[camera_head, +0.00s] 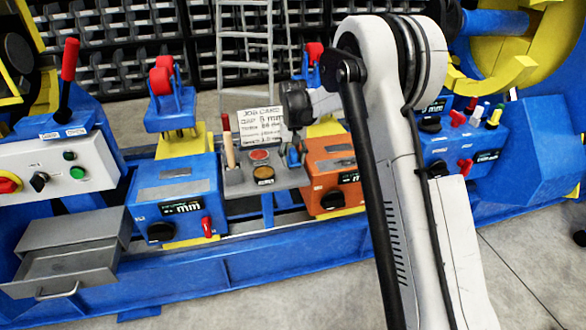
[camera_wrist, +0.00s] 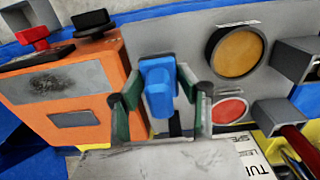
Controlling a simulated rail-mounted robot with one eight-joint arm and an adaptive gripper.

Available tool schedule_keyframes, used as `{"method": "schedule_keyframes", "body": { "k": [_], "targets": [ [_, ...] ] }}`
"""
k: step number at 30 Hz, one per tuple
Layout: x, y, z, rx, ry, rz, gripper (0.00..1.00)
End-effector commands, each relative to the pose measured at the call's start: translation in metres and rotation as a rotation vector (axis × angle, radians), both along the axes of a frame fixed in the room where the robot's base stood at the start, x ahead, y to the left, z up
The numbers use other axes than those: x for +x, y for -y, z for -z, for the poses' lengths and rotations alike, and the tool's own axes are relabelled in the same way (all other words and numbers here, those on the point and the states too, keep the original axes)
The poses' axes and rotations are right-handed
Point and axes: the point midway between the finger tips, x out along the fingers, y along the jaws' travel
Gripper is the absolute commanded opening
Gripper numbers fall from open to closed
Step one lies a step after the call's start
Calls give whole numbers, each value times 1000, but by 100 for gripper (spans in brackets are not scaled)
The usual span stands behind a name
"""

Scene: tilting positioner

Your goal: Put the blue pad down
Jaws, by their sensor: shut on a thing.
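The blue pad (camera_wrist: 158,92) is a small rounded block between the two fingers of my gripper (camera_wrist: 157,80) in the wrist view. The green inner faces of the fingers stand on either side of it, and the gripper is shut on it. Behind the pad is a grey shelf (camera_wrist: 222,20) with an orange disc (camera_wrist: 236,50) and a red disc (camera_wrist: 230,110). In the head view my gripper (camera_head: 294,152) is small and partly hidden, just right of these discs and beside the orange box (camera_head: 326,168). I cannot tell whether the pad touches the shelf.
A white job card (camera_head: 261,127) stands behind the shelf. A wooden-handled tool (camera_head: 228,150) stands upright at its left. A blue box (camera_head: 178,195) is further left, and a grey drawer unit (camera_head: 72,250) is at the front left. My arm hides part of the right side.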

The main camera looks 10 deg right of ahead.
Motion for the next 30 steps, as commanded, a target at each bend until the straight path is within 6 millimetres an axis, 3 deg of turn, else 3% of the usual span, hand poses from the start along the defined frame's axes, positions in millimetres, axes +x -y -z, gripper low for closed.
{"method": "schedule_keyframes", "body": {
  "k": [6,18,19,21,23,30],
  "targets": [
    [0,0,31,0,0,0,1],
    [0,-1,35,0,0,0,1],
    [0,-1,35,0,0,0,36],
    [0,-1,35,0,0,0,45],
    [0,-1,35,0,0,0,53],
    [0,-1,34,0,0,0,54]
  ]
}}
